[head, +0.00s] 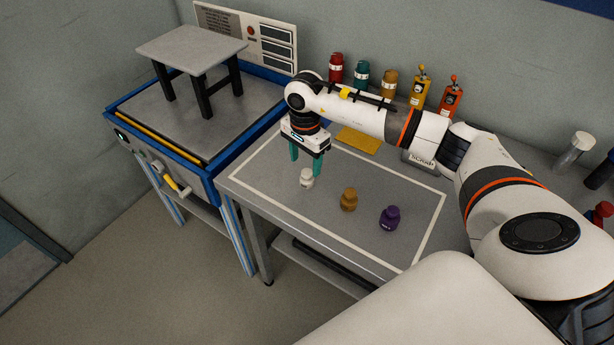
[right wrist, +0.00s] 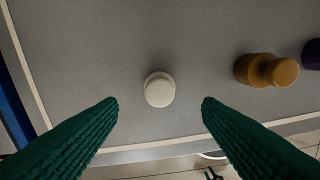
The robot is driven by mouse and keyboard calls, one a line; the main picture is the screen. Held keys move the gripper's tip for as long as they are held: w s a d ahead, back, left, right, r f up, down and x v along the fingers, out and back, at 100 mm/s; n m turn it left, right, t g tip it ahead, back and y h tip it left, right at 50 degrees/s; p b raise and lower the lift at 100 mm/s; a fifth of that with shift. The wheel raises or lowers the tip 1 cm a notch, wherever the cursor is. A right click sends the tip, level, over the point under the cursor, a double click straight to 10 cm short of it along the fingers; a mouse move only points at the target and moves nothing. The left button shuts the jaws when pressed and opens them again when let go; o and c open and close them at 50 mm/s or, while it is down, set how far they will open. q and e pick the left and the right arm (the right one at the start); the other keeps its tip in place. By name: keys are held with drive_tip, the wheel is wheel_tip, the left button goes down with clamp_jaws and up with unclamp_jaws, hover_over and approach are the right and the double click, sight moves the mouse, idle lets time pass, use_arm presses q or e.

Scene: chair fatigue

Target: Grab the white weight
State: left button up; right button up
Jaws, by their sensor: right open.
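The white weight (head: 306,178) stands upright on the grey table inside the white outline. In the right wrist view the white weight (right wrist: 159,89) is seen from above, a little beyond the gap between the fingertips. My right gripper (head: 308,158) points down above the table close to the white weight. Its two green fingers (right wrist: 160,104) are apart with nothing between them. They do not touch the weight. My left gripper is in neither view.
A brown-yellow weight (head: 349,200) and a purple weight (head: 390,218) stand to the right of the white one. Several coloured bottles (head: 361,73) line the table's back. A blue-framed bench (head: 185,135) with a small grey stool-like table (head: 191,48) stands left.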

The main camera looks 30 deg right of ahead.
sight(306, 172)
drive_tip(key=shift+d+f+p, duration=0.2)
drive_tip(key=shift+f+p, duration=0.6)
drive_tip(key=shift+f, duration=1.95)
drive_tip(key=shift+w+r, duration=0.1)
drive_tip(key=c, duration=1.2)
